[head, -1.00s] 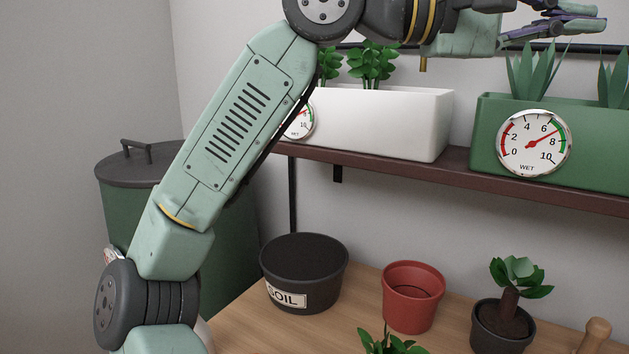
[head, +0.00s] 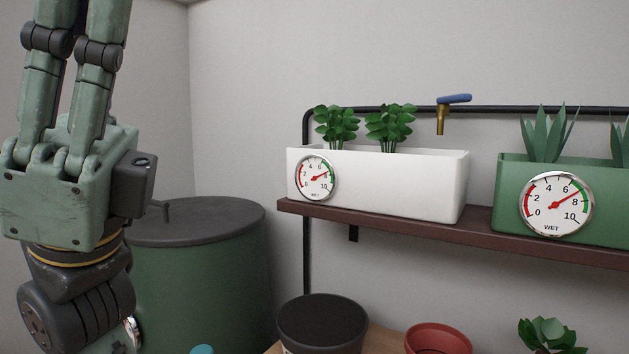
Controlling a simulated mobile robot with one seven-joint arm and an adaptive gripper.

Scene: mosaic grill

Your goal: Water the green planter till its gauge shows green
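The green planter (head: 612,222) stands on the shelf at the right of the head view, with spiky leaves, partly cut off by the frame edge. Its round gauge (head: 556,204) has a red needle pointing between 6 and 8, at the green band. A brass tap (head: 441,120) with a blue lever (head: 455,99) hangs from a black pipe above the right end of the white planter. No water stream shows. My gripper (head: 76,22) points up at the far left, well away from tap and planters. Its fingertips are out of frame, so its opening is unclear.
The white planter (head: 400,192) on the brown shelf (head: 390,222) has its own gauge (head: 316,178), needle between 6 and 8. A dark-lidded green bin (head: 200,285) stands below left.

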